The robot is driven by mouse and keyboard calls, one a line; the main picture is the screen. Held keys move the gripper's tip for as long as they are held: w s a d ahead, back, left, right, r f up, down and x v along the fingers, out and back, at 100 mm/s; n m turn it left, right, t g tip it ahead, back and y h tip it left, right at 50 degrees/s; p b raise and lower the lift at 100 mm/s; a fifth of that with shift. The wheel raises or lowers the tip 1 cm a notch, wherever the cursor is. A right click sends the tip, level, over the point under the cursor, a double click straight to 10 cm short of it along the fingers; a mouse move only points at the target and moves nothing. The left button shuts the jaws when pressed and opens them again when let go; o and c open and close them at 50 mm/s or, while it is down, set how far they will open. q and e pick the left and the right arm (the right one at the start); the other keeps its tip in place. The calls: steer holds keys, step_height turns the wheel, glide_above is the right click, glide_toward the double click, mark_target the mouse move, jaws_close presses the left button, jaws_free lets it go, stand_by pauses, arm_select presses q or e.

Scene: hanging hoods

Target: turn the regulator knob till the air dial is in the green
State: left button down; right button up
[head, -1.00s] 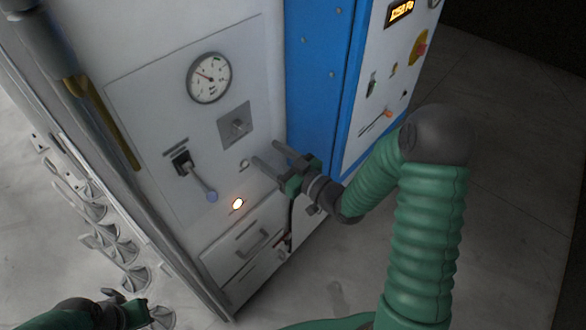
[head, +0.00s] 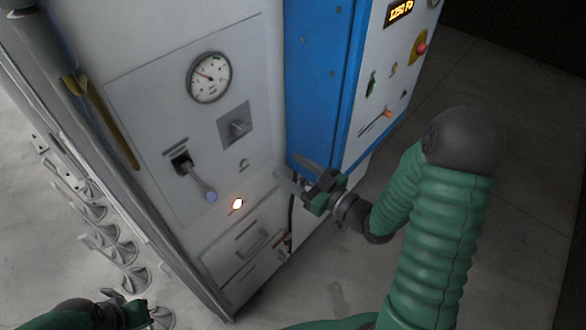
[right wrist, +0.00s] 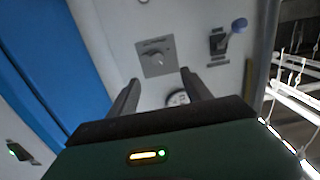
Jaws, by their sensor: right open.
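The regulator knob (head: 238,127) is a grey knob on a square grey plate on the white panel; it also shows in the right wrist view (right wrist: 157,58). In the right wrist view the dial (right wrist: 177,98) is partly hidden by my gripper. My right gripper (head: 290,170) is open and empty, right of and below the knob, apart from it. My left gripper (head: 138,304) is low at the left, far from the knob; its jaws are unclear.
A blue cabinet (head: 318,80) with a lit display (head: 400,12) stands at the right. Drawers (head: 245,245) are below the panel. Several grey fittings line the left floor.

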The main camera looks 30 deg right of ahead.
steer(key=shift+w+d, duration=0.1)
steer(key=p+v, duration=0.7)
steer(key=v, duration=1)
steer(key=shift+d+p, duration=0.4)
steer(key=shift+w+a+f, duration=0.1)
steer(key=shift+w+a, duration=0.1)
